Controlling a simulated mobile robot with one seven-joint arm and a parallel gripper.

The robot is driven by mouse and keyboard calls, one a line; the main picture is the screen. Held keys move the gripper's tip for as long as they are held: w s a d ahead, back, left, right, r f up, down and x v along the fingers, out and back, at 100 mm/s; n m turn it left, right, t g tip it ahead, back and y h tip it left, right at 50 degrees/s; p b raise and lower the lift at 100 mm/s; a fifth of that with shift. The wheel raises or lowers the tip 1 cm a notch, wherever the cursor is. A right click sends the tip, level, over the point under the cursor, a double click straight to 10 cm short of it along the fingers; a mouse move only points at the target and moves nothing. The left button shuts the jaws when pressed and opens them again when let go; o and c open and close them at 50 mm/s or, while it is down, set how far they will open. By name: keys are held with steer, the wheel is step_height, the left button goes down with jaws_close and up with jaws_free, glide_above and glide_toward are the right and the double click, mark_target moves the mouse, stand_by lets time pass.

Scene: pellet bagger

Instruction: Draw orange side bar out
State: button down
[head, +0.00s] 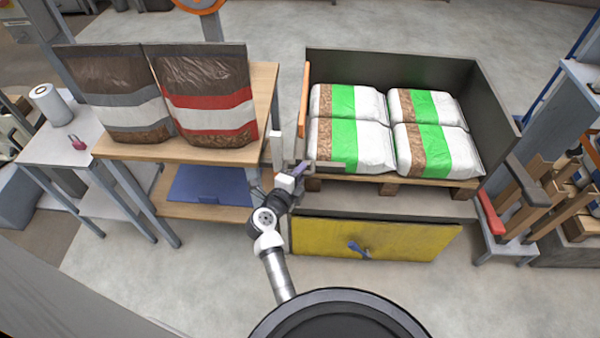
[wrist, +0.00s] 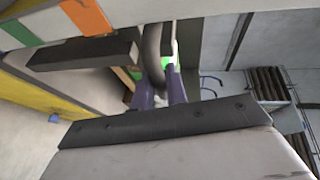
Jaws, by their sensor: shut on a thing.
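An orange upright strip (head: 304,100), which looks like the orange side bar, runs along the left side of the dark open-fronted bin (head: 390,62). My gripper (head: 299,170) is at the bin's front left corner, just below that strip's near end. In the wrist view its two purple fingers (wrist: 161,98) are shut on a dark curved handle (wrist: 153,52). What the handle joins is partly hidden. A dark bar (wrist: 85,52) lies beside it, with an orange patch (wrist: 85,16) and a green patch (wrist: 20,32) on a pale surface beyond.
White and green bags (head: 348,148) lie on a wooden pallet (head: 400,186) inside the bin. A yellow front panel (head: 385,241) hangs below. A wooden table (head: 255,125) with two large bags (head: 207,92) stands close to the left of my arm. A red handle (head: 490,213) sits at the right.

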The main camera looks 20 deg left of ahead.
steer(key=shift+s+a+p, duration=0.2)
steer(key=shift+s+a, duration=0.05)
steer(key=shift+a, duration=0.5)
steer(key=shift+s+a+p, duration=0.15)
steer(key=shift+s+a, duration=0.05)
steer(key=shift+a, duration=0.55)
steer(key=shift+s+a+p, duration=0.2)
steer(key=shift+s+a, duration=0.05)
steer(key=shift+a, duration=0.5)
steer(key=c, duration=1.4)
jaws_free()
steer(key=b+v, duration=0.1)
steer(key=v, duration=1.2)
steer(key=shift+s, duration=0.4)
steer(key=shift+r, duration=0.1)
